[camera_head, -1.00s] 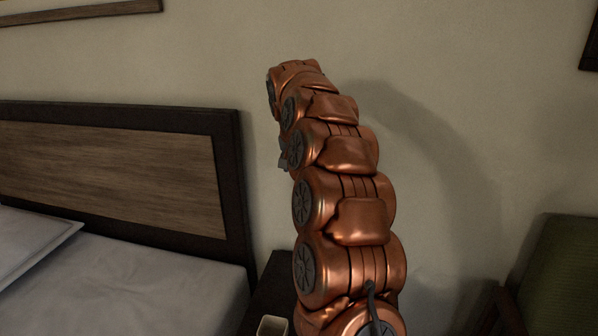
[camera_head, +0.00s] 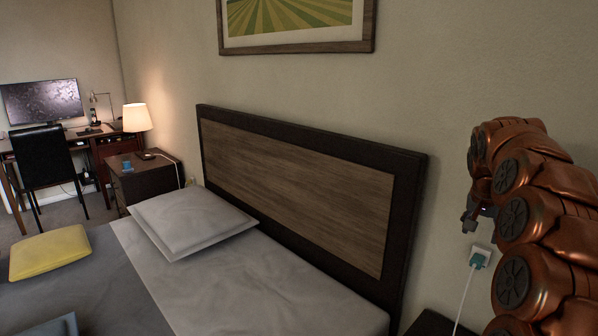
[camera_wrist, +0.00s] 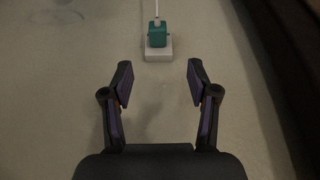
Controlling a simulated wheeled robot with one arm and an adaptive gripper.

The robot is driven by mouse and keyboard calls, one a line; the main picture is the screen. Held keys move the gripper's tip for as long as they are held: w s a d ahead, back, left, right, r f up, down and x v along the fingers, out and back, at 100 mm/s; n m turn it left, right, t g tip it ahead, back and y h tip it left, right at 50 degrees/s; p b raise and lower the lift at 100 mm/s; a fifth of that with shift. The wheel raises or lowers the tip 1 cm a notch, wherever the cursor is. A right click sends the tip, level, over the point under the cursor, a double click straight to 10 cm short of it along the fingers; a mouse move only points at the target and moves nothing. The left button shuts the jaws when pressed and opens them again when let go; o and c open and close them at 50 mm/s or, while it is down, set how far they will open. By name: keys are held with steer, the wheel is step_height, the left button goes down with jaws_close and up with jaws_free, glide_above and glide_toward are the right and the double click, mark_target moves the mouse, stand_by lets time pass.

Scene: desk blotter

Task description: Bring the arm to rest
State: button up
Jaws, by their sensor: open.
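My gripper (camera_wrist: 158,85) is open and empty in the wrist view, its two dark fingers spread apart and facing a plain wall. In the head view my gripper (camera_head: 468,220) shows only in small part, beside my copper-coloured arm (camera_head: 530,200) at the right edge. The arm is raised and curled over, close to the wall. A teal plug (camera_wrist: 157,36) in a white wall socket (camera_wrist: 158,54) lies beyond the fingertips in the wrist view, apart from them. The same plug (camera_head: 478,259) shows below the gripper in the head view.
A bed with a dark-framed headboard (camera_head: 290,190), a grey pillow (camera_head: 190,220) and a yellow cushion (camera_head: 50,251) fills the middle and left. A dark nightstand (camera_head: 430,323) stands below the arm. A white cable (camera_head: 465,300) hangs from the plug. A desk and chair (camera_head: 45,160) stand far left.

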steer(key=s+a+f+n+g+y, duration=0.1)
steer(key=s+a+f+n, duration=0.15)
steer(key=s+a, duration=0.65)
steer(key=s+a+f+n+g+y, duration=0.1)
steer(key=s+a+n, duration=0.2)
steer(key=s+a, duration=0.65)
steer(key=s+a+f+n+g, duration=0.1)
steer(key=s+a+f, duration=0.2)
steer(key=s, duration=0.5)
steer(key=s+a+f+n+g+y, duration=0.1)
steer(key=s+a+f+n, duration=0.2)
steer(key=s, duration=0.5)
steer(key=s+a+f+g, duration=0.1)
steer(key=s+a+f, duration=0.25)
steer(key=s, duration=0.45)
step_height(320, 180, up, 14)
steer(key=p, duration=1.2)
steer(key=shift+a+p, duration=0.2)
steer(key=shift+p, duration=0.1)
